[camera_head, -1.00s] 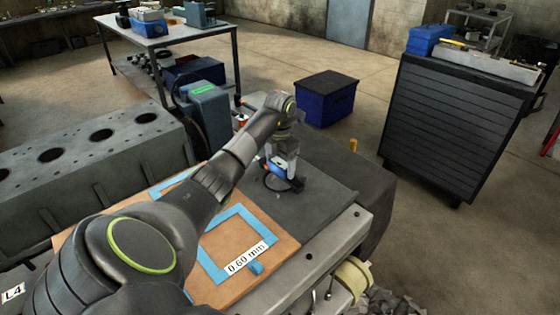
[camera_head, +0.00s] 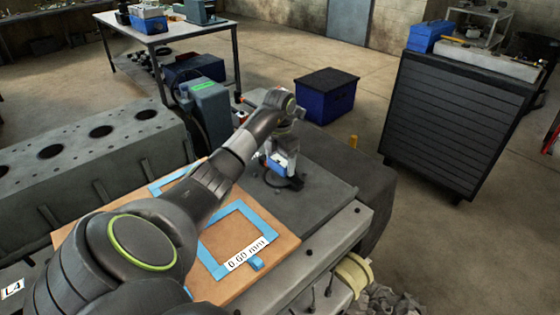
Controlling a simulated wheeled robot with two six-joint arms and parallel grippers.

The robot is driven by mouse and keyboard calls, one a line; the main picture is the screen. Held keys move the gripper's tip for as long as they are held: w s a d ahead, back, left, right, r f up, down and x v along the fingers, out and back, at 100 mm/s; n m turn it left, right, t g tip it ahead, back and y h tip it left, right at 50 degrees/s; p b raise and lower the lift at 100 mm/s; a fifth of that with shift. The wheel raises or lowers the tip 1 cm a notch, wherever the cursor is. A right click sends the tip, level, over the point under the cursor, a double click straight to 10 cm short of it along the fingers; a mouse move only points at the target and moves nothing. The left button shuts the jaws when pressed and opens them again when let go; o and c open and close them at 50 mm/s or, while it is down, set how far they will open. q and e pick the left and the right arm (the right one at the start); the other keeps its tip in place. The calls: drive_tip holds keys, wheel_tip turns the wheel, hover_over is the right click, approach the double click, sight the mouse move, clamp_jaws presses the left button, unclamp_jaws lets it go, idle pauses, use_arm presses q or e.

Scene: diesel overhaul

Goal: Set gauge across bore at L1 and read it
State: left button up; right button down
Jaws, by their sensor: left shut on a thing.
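The grey engine block (camera_head: 90,165) stands at the left, with several round dark bores along its top. A label "L4" (camera_head: 13,288) shows at the lower left edge; no "L1" label shows. My left arm reaches over the bench, and my left gripper (camera_head: 282,168) is low over the dark mat (camera_head: 315,195). It is shut on a small blue and black thing (camera_head: 277,166), which may be the gauge; the fingers hide part of it. I cannot tell whether it touches the mat. My right gripper is not in view.
A brown board (camera_head: 270,225) with blue frames and a "0.60 mm" label lies partly under my left arm. A grey box with a green display (camera_head: 207,110) stands behind the block. A blue crate (camera_head: 325,100) and dark drawer cabinet (camera_head: 450,125) stand beyond the bench.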

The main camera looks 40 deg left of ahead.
sight(280, 160)
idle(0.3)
use_arm(q)
drive_tip(key=o, duration=1.1)
drive_tip(key=shift+c, duration=0.2)
drive_tip(key=shift+f, duration=0.1)
wheel_tip(280, 160, up, 2)
drive_tip(key=shift+r+b, duration=0.2)
drive_tip(key=shift+b, duration=0.35)
wheel_tip(280, 160, up, 4)
drive_tip(key=shift+r+p, duration=0.25)
drive_tip(key=shift+p, duration=0.7)
wheel_tip(280, 160, up, 11)
drive_tip(key=p, duration=1)
drive_tip(key=shift+f+p, duration=0.2)
drive_tip(key=shift+p, duration=0.2)
